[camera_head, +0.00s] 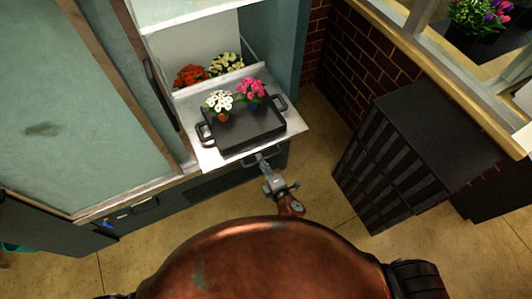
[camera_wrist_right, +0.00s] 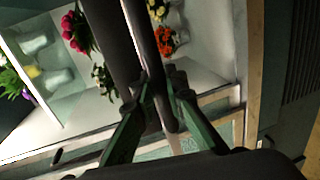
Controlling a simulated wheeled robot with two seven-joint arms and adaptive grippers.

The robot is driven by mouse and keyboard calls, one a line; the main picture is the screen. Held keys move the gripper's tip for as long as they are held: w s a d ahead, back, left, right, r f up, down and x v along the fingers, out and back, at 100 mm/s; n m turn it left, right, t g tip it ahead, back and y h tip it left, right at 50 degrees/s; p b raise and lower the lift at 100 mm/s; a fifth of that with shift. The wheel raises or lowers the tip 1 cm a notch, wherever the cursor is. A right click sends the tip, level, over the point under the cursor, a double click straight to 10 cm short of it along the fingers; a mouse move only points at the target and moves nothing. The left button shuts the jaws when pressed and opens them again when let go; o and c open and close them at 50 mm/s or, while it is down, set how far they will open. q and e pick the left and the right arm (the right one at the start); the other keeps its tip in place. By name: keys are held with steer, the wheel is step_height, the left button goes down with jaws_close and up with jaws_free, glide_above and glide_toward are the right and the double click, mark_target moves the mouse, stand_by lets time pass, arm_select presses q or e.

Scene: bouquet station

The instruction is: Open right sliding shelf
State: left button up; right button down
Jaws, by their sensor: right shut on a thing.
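The right sliding shelf (camera_head: 213,155) is a light-coloured plate that juts out of the cabinet opening. A black tray (camera_head: 240,135) with two side handles sits on it. A dark handle (camera_head: 248,161) is at the shelf's front edge. My right gripper (camera_head: 264,165) is at this handle and shut on it. In the right wrist view, the green fingers of my right gripper (camera_wrist_right: 158,85) close around a dark bar (camera_wrist_right: 168,115), which hides part of the shelf. My left gripper is not in view.
Potted white flowers (camera_head: 219,101) and pink flowers (camera_head: 250,88) stand at the tray's back edge. Red flowers (camera_head: 190,75) and pale yellow ones stand deeper inside. A closed green cabinet door (camera_head: 60,90) is left. A black rack (camera_head: 395,160) stands right, with open floor (camera_head: 315,175) between.

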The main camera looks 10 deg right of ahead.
steer(key=shift+s+d, duration=0.1)
steer(key=shift+s, duration=0.25)
steer(key=c, duration=2)
jaws_free()
steer(key=shift+o, duration=0.2)
steer(key=v, duration=1.2)
